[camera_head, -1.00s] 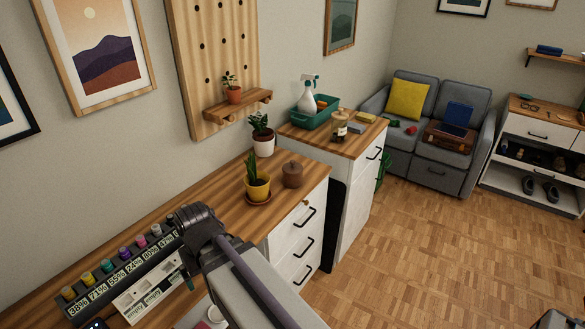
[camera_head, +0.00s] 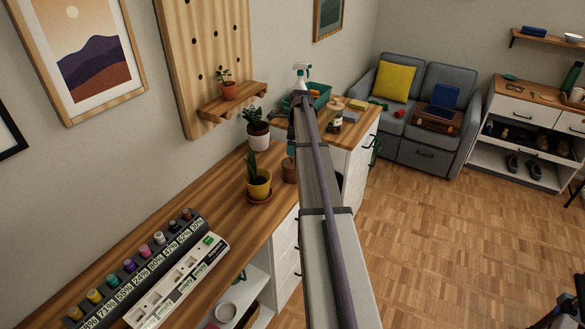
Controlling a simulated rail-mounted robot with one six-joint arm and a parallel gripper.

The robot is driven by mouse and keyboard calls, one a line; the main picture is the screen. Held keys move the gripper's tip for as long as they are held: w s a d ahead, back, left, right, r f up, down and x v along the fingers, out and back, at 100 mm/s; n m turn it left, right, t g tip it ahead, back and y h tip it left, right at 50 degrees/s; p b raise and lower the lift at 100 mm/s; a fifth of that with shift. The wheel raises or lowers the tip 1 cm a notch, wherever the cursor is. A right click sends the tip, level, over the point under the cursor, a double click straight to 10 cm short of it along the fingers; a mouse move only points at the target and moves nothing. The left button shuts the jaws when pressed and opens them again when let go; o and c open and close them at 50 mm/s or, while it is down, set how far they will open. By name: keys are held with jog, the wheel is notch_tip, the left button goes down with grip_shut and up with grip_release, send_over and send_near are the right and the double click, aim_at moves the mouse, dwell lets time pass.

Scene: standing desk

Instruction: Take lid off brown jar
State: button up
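The brown jar (camera_head: 289,172) stands on the wooden desk top (camera_head: 222,190), just right of a yellow potted plant. My arm crosses in front and hides its right side. Its lid is hard to make out behind the arm.
A yellow potted plant (camera_head: 258,184) and a white potted plant (camera_head: 257,133) stand close left of the jar. A spray bottle (camera_head: 301,77), teal bin (camera_head: 318,94) and glass jar (camera_head: 336,116) are on the farther cabinet. A labelled rack (camera_head: 140,270) lies at the near left.

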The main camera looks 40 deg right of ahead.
aim_at(292, 160)
jog(key=f+b, duration=0.2)
jog(key=f, duration=0.1)
jog(key=f+b, duration=0.2)
jog(key=w+f+b, duration=0.1)
jog(key=f+b, duration=0.2)
jog(key=shift+a+f, duration=0.2)
jog(key=shift+f, duration=0.15)
jog(key=shift+s+r, duration=0.1)
jog(key=shift+r, duration=0.15)
jog(key=c, duration=0.6)
jog(key=shift+p, duration=0.3)
jog(key=shift+c, duration=0.2)
